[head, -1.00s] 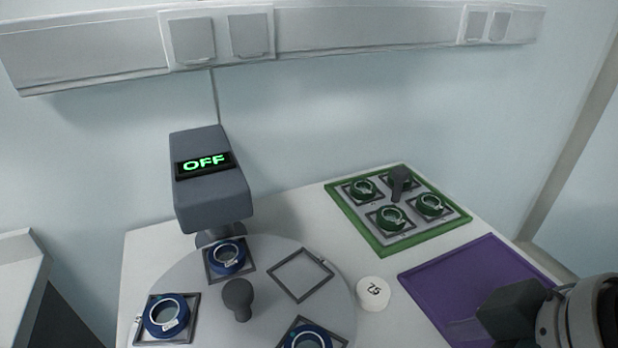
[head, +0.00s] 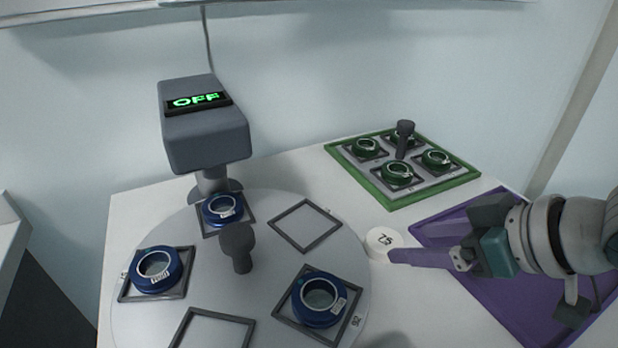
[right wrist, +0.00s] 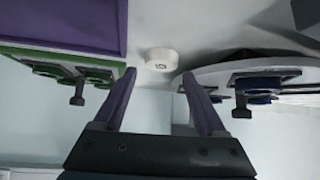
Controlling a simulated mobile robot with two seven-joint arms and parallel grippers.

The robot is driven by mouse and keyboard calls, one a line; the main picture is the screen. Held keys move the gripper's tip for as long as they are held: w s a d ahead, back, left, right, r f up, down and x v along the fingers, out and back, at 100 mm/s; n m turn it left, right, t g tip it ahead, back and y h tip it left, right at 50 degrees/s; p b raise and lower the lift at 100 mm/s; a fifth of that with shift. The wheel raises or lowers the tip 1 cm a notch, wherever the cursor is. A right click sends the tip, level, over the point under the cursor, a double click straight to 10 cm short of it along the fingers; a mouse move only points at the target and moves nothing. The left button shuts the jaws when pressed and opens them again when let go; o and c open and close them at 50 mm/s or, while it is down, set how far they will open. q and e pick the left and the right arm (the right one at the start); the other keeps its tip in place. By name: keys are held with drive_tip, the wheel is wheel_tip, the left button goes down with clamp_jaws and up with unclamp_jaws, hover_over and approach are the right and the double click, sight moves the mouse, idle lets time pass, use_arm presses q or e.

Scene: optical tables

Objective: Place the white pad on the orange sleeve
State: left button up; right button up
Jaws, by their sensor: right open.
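A small round white pad (head: 380,242) with dark marking on top lies on the white table between the grey round plate and the purple mat. It also shows in the right wrist view (right wrist: 160,59), beyond and between my fingertips. My right gripper (head: 396,256) comes in from the right with its purple fingers pointing at the pad. In the right wrist view its fingers (right wrist: 158,82) are apart with nothing between them. In the head view the fingertip overlaps the pad's right edge; I cannot tell whether they touch. I see no orange sleeve. My left gripper is not in view.
The grey round plate (head: 262,255) holds blue rings in square frames, empty frames and a dark knob (head: 238,247). A grey device (head: 203,130) reading OFF stands behind it. A green-edged tray (head: 385,201) with green rings stands at the back right. The purple mat (head: 440,230) lies under my right arm.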

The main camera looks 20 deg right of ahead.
sight(383, 238)
drive_tip(key=b+x, duration=0.1)
drive_tip(key=x, duration=0.4)
drive_tip(key=shift+w+a+b, duration=0.25)
drive_tip(key=shift+w+b, duration=0.05)
drive_tip(key=shift+w, duration=0.1)
drive_tip(key=c, duration=1.1)
drive_tip(key=shift+r, duration=0.2)
drive_tip(key=shift+c, duration=0.2)
